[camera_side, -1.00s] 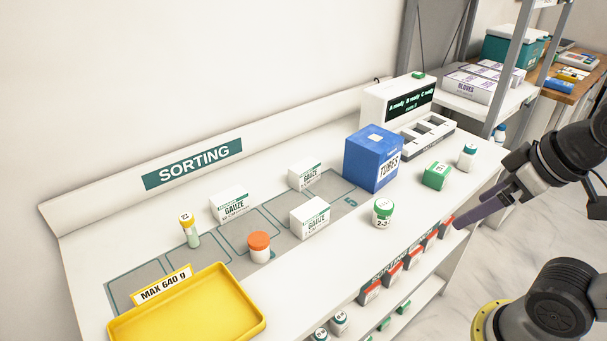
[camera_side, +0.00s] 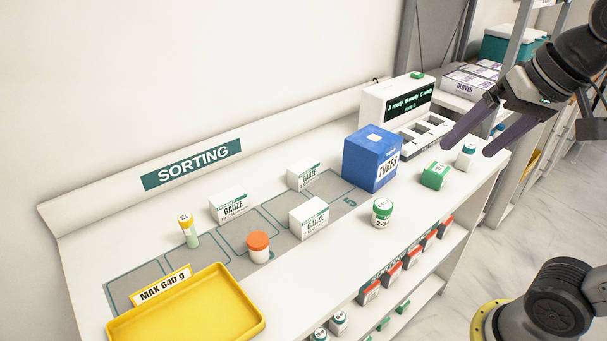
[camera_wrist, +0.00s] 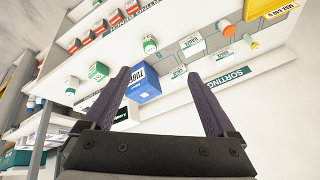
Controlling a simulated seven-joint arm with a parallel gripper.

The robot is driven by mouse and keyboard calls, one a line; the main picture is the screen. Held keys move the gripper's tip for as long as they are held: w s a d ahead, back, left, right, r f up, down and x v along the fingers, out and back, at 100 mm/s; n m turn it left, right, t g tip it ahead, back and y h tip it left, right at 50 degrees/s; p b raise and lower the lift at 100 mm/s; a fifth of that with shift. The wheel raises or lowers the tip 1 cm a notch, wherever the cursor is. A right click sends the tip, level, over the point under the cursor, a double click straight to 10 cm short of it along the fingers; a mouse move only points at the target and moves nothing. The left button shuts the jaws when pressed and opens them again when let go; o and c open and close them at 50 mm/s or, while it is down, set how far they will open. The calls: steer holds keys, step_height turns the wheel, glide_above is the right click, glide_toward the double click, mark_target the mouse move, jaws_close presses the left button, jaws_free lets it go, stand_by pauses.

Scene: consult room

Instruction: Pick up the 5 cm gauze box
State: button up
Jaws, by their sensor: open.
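Three white gauze boxes with green trim stand on the sorting bench in the side view: a left one (camera_side: 233,208), a back one (camera_side: 306,176) and a front one (camera_side: 309,218). Their small size print is too fine to read, so I cannot tell which is the 5 cm box. My gripper (camera_side: 468,148) is open and empty, above the bench's right end, well right of all three. In the wrist view my gripper (camera_wrist: 158,75) has its fingers spread, with the gauze boxes (camera_wrist: 191,43) far beyond them.
A blue tubes box (camera_side: 371,160) stands between my gripper and the gauze boxes. Near it are a green box (camera_side: 434,175), a green-lidded jar (camera_side: 382,213), a white bottle (camera_side: 466,157) and a display device (camera_side: 395,105). An orange-capped jar (camera_side: 258,247) and yellow tray (camera_side: 190,310) are left.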

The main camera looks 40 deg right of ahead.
steer(key=w+r+m, duration=0.5)
steer(key=w+r, duration=0.3)
steer(key=w, duration=0.4)
steer(key=m+g, duration=0.5)
glide_above(302, 166)
step_height(302, 166, down, 23)
step_height(302, 166, down, 9)
steer(key=shift+a+r, duration=0.1)
steer(key=shift+a, duration=0.05)
steer(key=shift+d+f, duration=0.2)
steer(key=shift+f, duration=2.5)
steer(key=shift+c, duration=0.2)
jaws_close()
